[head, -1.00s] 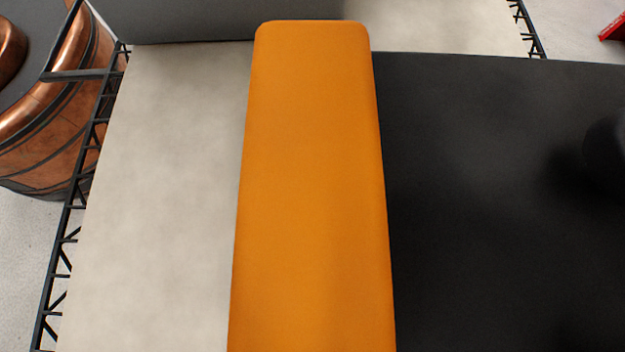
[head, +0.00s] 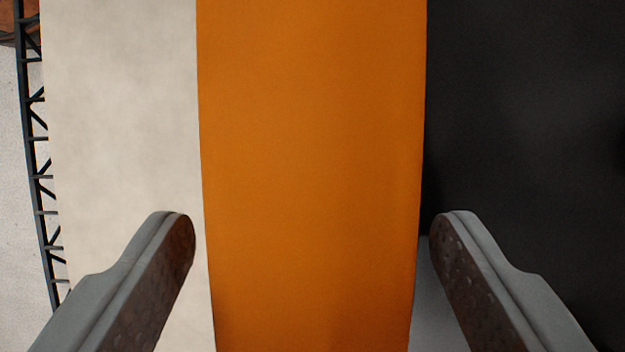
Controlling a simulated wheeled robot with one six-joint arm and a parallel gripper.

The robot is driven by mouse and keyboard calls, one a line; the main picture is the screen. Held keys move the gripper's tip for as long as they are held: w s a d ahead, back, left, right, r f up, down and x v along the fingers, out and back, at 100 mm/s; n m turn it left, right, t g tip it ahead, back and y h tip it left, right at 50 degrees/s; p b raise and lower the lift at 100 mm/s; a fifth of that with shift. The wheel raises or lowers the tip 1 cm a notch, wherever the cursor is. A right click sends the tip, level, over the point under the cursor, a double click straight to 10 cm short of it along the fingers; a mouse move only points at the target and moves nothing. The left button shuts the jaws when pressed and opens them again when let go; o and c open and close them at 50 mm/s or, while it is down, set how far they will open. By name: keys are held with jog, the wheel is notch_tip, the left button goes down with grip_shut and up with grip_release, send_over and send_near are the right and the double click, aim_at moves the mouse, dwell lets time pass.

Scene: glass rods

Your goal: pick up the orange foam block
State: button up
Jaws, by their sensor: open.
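The orange foam block (head: 310,150) is a long, smooth bar that runs from the top to the bottom of the head view. Its ends lie outside the picture. My gripper (head: 314,228) is open, with one finger to the left of the block and one to the right. A narrow gap shows between each fingertip and the block's side in the picture. I cannot tell how far down beside the block the fingertips reach.
A pale tabletop (head: 115,130) shows left of the block. A dark flat surface (head: 530,120) lies to its right, close by the right finger. A black lattice edge (head: 38,160) runs along the table's left side, with floor beyond.

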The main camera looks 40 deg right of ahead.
jog(key=c, duration=1.1)
jog(key=shift+o, duration=0.2)
jog(key=shift+s+a+r, duration=0.1)
jog(key=shift+r, duration=0.05)
